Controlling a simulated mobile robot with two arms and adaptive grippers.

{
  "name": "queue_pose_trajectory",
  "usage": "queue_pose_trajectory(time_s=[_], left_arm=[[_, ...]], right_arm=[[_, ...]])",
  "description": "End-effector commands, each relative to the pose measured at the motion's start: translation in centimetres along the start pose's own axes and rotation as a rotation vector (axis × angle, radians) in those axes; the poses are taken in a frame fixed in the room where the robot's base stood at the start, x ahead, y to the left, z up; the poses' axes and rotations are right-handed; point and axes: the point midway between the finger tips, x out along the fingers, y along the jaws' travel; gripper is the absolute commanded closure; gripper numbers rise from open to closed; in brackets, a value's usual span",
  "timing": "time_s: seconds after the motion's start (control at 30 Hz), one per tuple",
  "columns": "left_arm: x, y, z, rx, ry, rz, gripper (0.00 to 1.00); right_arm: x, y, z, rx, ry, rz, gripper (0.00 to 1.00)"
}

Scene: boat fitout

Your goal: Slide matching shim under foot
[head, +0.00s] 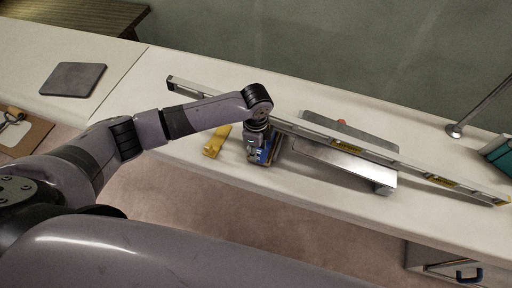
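A long spirit level (440,181) lies diagonally across a grey metal unit (345,163) on the white counter. A small grey foot (385,187) shows under the unit's front right corner. My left gripper (262,155) points down at the unit's left end. A small blue piece (265,154) shows at its fingers, but whether they are shut on it is hidden. A yellow piece (216,140), perhaps a shim, lies on the counter just left of my gripper. My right gripper is out of view.
A dark grey mat (73,79) lies on the counter at the left. A metal post on a round base (455,130) and a teal box (500,154) stand at the right. The counter's front edge runs close below the gripper. A drawer (450,264) is below.

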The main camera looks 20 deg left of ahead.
Motion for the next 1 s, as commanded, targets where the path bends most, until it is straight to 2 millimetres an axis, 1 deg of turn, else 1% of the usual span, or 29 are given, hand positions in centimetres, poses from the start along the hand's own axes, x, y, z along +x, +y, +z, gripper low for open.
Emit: queue_pose_trajectory(time_s=[0.03,0.13,0.33,0.4,0.5,0.57,0.67,0.9,1.0], left_arm=[[0.0,0.0,0.0,0.000,0.000,0.000,0.63],[0.0,0.0,0.0,0.000,0.000,0.000,0.57],[0.0,0.0,0.0,0.000,0.000,0.000,0.57],[0.0,0.0,0.0,0.000,0.000,0.001,0.57],[-0.6,0.0,0.0,0.000,0.001,-0.001,0.57],[-1.4,-0.1,0.0,0.000,0.001,-0.002,0.57],[-3.1,-0.1,0.0,0.000,0.001,-0.003,0.57],[-8.3,-0.1,0.0,0.001,0.002,-0.003,0.57],[-10.0,-0.1,0.0,0.001,0.001,-0.003,0.57]], right_arm=[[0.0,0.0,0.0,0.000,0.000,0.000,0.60],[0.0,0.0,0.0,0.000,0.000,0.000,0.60],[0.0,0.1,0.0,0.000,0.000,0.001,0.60],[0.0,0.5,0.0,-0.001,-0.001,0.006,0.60],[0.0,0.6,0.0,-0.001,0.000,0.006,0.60],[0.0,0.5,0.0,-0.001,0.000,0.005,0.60],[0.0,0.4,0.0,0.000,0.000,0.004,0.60],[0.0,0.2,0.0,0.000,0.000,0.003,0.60],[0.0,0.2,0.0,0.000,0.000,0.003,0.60]])
